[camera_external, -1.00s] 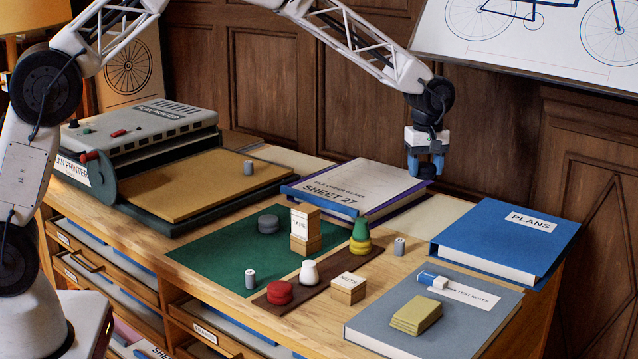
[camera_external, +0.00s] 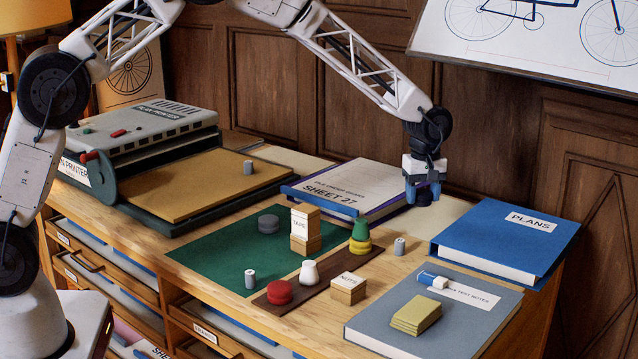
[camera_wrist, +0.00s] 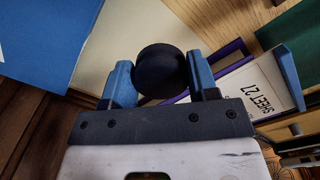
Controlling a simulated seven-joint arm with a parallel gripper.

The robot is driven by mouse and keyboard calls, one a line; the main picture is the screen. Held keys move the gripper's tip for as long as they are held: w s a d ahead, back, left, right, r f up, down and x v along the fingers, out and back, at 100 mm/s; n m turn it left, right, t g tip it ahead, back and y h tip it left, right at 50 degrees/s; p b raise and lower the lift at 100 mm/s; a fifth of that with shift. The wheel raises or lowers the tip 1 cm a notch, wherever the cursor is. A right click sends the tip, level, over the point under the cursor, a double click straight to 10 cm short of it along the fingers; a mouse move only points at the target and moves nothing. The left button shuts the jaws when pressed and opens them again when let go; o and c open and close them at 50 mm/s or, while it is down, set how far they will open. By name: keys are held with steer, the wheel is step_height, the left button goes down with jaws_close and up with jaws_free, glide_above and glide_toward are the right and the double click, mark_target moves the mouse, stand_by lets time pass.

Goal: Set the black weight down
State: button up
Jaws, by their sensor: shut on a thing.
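The black weight (camera_wrist: 160,68) is a dark round disc held between the blue fingers of my gripper (camera_wrist: 162,80) in the wrist view. In the external view my gripper (camera_external: 424,190) is shut on the weight (camera_external: 424,198), at the right end of the SHEET 27 book (camera_external: 335,190). The weight looks to be over the pale sheet (camera_external: 447,212) between that book and the blue PLANS book (camera_external: 510,235). I cannot tell whether its underside touches anything.
A green mat (camera_external: 215,255) holds a grey disc (camera_external: 268,224) and a TAPE block stack (camera_external: 305,230). A brown strip (camera_external: 335,275) carries red, white and green-yellow pieces. Small grey cylinders stand about.

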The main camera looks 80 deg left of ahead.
glide_above(420, 234)
steer(key=shift+f, duration=2.05)
steer(key=shift+f, duration=1.85)
steer(key=shift+f, duration=0.15)
steer(key=o, duration=1.2)
step_height(420, 234, up, 12)
steer(key=shift+r, duration=0.1)
